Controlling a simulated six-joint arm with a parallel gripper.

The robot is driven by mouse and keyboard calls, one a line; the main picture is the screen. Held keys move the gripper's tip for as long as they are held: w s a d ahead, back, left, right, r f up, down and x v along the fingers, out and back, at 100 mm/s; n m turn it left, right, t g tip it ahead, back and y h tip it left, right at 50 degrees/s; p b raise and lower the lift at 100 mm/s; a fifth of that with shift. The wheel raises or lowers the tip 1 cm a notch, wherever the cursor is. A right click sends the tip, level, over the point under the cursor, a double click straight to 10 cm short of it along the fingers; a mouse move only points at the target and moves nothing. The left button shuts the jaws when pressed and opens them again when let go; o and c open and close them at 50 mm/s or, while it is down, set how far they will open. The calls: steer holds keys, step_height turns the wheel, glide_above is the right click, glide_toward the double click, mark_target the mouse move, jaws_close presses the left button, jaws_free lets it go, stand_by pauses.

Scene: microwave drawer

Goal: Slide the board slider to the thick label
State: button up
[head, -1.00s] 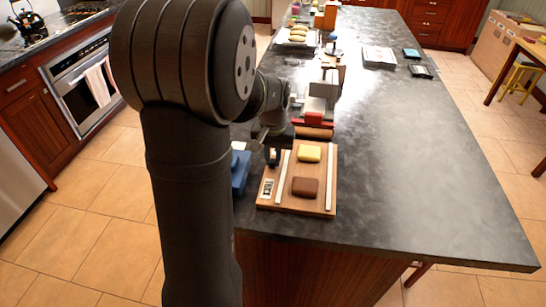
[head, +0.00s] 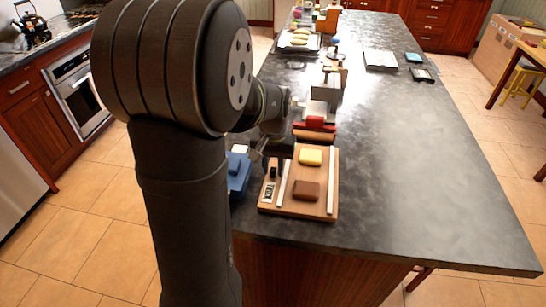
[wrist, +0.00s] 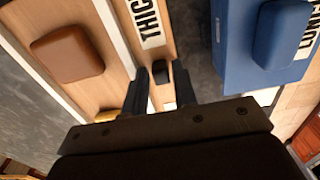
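The wooden board (head: 330,206) lies on the near end of the dark counter. It bears a yellow block (head: 311,157), a brown block (head: 306,190) and white rails. The small black slider (head: 273,172) stands in the board's left lane, beyond the label at the near end. In the wrist view the slider (wrist: 160,72) is between my gripper's (wrist: 160,87) two dark fingers, which are apart. I cannot tell whether the fingers touch the slider.
A blue object (head: 237,173) stands close to the left of the board, and its blue body (wrist: 240,65) is near the right finger in the wrist view. A red-topped item (head: 315,123) stands just beyond the board.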

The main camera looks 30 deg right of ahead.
mark_target(273, 170)
step_height(273, 170, up, 17)
steer(key=shift+r, duration=0.2)
steer(key=shift+f, duration=0.1)
stand_by(0.6)
step_height(273, 170, down, 17)
steer(key=shift+f, duration=0.15)
steer(key=shift+w+d, duration=0.3)
steer(key=shift+s+a, duration=0.1)
stand_by(0.3)
